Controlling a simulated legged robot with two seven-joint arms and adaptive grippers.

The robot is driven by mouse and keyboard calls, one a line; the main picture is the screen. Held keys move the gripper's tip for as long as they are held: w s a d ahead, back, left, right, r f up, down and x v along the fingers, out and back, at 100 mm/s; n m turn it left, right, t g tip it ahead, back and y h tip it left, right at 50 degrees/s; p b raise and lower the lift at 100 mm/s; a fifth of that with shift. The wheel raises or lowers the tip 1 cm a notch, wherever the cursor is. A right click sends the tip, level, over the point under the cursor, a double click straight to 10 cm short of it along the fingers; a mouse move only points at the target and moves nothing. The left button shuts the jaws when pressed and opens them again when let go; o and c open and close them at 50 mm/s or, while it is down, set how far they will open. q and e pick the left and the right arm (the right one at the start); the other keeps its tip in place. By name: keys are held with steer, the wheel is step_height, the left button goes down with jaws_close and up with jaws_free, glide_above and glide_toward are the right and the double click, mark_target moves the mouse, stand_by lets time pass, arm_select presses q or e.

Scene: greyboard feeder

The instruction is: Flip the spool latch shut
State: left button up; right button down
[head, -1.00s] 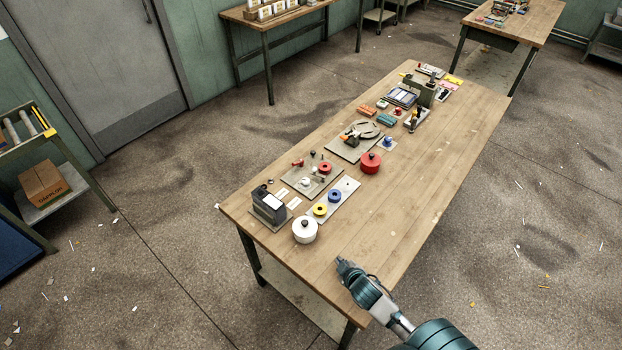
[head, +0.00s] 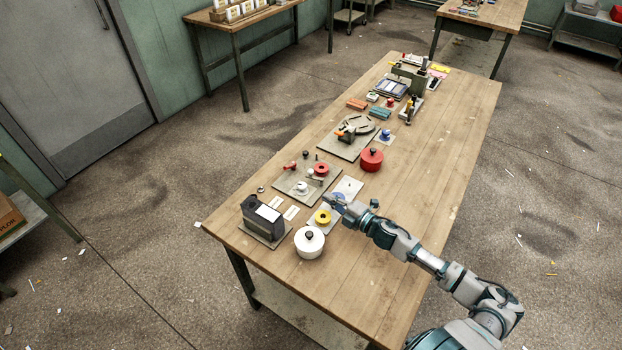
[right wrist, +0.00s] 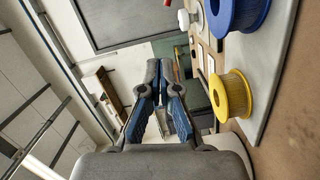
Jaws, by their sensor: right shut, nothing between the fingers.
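The grey plate (head: 287,188) holds a red spool (head: 320,170), a white round piece (head: 302,188), a black knob (head: 305,154) and a small red-ended part (head: 290,166) at its left corner. The latch is too small to pick out for sure. My right gripper (head: 331,198) is shut and empty, just right of the plate, and covers part of the blue spool (head: 338,196) in the head view. In the right wrist view the fingers (right wrist: 160,66) converge left of the blue spool (right wrist: 235,14) and yellow spool (right wrist: 232,96). My left gripper is not in view.
The yellow spool also shows in the head view (head: 322,217), on a pale strip (head: 348,187). A white pot (head: 309,243), dark box (head: 263,217) and red pot (head: 371,159) stand nearby. The table's right side (head: 430,175) is mostly clear.

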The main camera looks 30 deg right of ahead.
steer(key=shift+w+a, duration=0.1)
steer(key=shift+w+a, duration=0.1)
steer(key=shift+w, duration=0.1)
steer(key=x, duration=0.6)
steer(key=b+x, duration=0.1)
steer(key=x, duration=0.2)
steer(key=shift+w, duration=0.3)
steer(key=shift+w+d+f, duration=0.15)
steer(key=shift+w+d, duration=0.1)
steer(key=shift+d, duration=0.35)
steer(key=shift+w+d+f, duration=0.15)
steer(key=shift+w+d, duration=0.1)
steer(key=shift+d, duration=0.35)
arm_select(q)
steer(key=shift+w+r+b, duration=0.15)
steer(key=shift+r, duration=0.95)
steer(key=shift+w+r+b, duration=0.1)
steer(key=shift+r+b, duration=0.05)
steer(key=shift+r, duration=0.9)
arm_select(e)
steer(key=shift+w+d+f, duration=0.1)
steer(key=shift+w+d, duration=0.25)
steer(key=shift+d, duration=0.35)
